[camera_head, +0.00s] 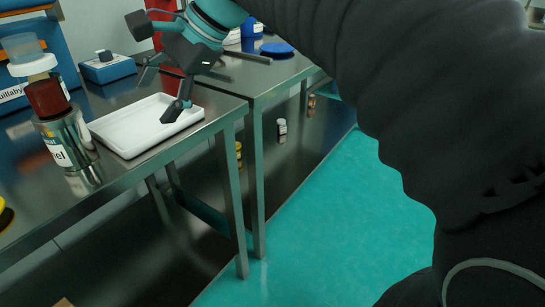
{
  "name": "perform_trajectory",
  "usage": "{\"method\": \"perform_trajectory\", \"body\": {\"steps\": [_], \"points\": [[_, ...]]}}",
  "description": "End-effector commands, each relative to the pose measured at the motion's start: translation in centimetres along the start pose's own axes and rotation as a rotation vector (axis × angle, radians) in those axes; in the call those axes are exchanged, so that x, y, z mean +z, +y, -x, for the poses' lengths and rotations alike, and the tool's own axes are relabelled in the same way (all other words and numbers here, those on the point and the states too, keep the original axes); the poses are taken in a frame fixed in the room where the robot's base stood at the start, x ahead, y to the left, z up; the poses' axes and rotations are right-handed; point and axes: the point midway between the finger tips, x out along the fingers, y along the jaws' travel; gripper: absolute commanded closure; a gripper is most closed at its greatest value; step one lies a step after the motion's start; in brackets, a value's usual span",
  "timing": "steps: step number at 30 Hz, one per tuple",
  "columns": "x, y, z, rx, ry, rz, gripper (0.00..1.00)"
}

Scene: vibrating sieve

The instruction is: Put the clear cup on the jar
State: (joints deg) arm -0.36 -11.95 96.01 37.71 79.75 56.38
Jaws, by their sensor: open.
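The clear cup (20,45) is at the far left, mouth up, directly above a white collar or lid (33,66). Below that is a dark red-brown jar (47,97). The cup looks seated on the white piece, but I cannot be sure they touch. A metal can (67,145) with a partly legible label stands just below the jar in the picture; I cannot tell whether the jar rests on it or stands behind it. My gripper (161,93) is open and empty, fingers pointing down over the white tray, to the right of the cup and jar.
The shallow white tray (128,126) lies near the steel table's front edge. A blue-and-white device (108,68) and blue and red boxes stand behind. A second table at the right holds a blue round lid (277,49). Small bottles stand on the lower shelf.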

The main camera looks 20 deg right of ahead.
Motion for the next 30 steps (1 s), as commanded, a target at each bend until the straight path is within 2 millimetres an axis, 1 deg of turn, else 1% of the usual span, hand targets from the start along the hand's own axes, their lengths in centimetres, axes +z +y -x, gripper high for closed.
{"method": "perform_trajectory", "body": {"steps": [1, 2, 3, 5, 6, 8, 9, 12, 15, 18, 21, 30], "points": [[-0.6, 2.9, -0.3, 0.017, 0.066, 0.085, 0.31], [-1.1, 4.5, -0.6, 0.03, 0.106, 0.142, 0.31], [-1.9, 6.6, -0.9, 0.054, 0.157, 0.219, 0.31], [-3.0, 9.9, -1.4, 0.095, 0.23, 0.34, 0.31], [-3.7, 12.1, -1.8, 0.128, 0.276, 0.424, 0.31], [-4.8, 15.4, -2.3, 0.184, 0.337, 0.553, 0.31], [-5.4, 17.5, -2.6, 0.224, 0.374, 0.637, 0.31], [-6.9, 22.1, -3.3, 0.322, 0.442, 0.83, 0.31], [-8.0, 25.4, -3.9, 0.406, 0.482, 0.981, 0.31], [-8.6, 27.4, -4.4, 0.463, 0.501, 1.077, 0.31], [-8.9, 28.2, -4.5, 0.487, 0.508, 1.121, 0.31], [-9.0, 28.3, -4.6, 0.491, 0.507, 1.127, 0.31]]}}
